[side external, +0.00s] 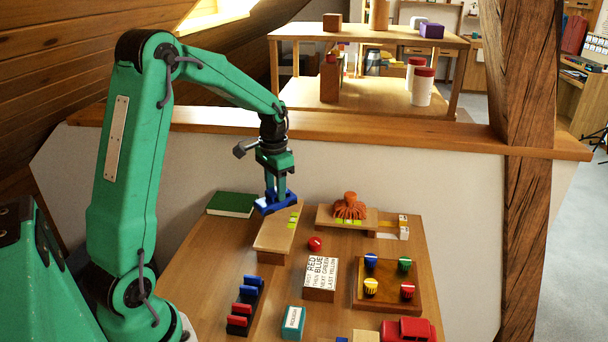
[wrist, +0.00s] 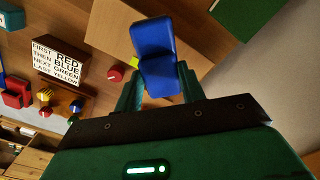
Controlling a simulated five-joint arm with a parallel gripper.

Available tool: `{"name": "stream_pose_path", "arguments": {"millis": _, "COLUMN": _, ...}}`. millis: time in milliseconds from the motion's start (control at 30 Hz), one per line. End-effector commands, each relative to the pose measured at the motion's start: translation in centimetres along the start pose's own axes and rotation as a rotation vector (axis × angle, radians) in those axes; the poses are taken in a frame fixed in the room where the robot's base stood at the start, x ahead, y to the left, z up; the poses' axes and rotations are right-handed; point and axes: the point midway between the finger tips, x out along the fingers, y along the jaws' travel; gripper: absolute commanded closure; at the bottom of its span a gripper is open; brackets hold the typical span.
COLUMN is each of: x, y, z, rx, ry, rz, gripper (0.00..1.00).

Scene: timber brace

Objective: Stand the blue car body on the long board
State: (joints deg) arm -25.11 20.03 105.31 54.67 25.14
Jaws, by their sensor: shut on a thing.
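The blue car body (side external: 268,208) is held in my gripper (side external: 277,194), over the far end of a tan board (side external: 272,236) with green-yellow marks along its right edge. In the side view its lower edge overlaps the board's far end; I cannot tell whether it touches. In the wrist view the blue car body (wrist: 154,38) sits between the two fingers of my gripper (wrist: 158,82), with the tan board (wrist: 110,28) behind it. My gripper is shut on the body, and the fingers hide part of its sides.
A green book (side external: 231,204) lies left of the board. A red knob (side external: 315,243), a lettered block (side external: 320,278) and a peg board with coloured knobs (side external: 388,283) stand to the right. An orange figure (side external: 350,208) sits on another board behind. Red and blue blocks (side external: 243,306) are in front.

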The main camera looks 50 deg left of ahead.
Motion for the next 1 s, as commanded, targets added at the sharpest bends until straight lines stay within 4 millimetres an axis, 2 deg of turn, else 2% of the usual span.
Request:
{"name": "stream_pose_path", "arguments": {"millis": 167, "x": 0.7, "y": 0.0, "z": 0.0, "rx": 0.000, "ry": 0.000, "rz": 0.000, "gripper": 0.84}}
{"name": "stream_pose_path", "arguments": {"millis": 500, "x": 3.9, "y": 0.1, "z": 0.0, "rx": -0.001, "ry": -0.001, "rz": 0.000, "gripper": 0.84}}
{"name": "stream_pose_path", "arguments": {"millis": 900, "x": 4.2, "y": 0.0, "z": 0.0, "rx": -0.001, "ry": 0.001, "rz": 0.000, "gripper": 0.84}}
{"name": "stream_pose_path", "arguments": {"millis": 933, "x": 4.2, "y": 0.0, "z": 0.0, "rx": -0.001, "ry": 0.001, "rz": 0.000, "gripper": 0.57}}
{"name": "stream_pose_path", "arguments": {"millis": 1000, "x": 4.2, "y": 0.0, "z": 0.0, "rx": -0.001, "ry": 0.001, "rz": 0.000, "gripper": 0.43}}
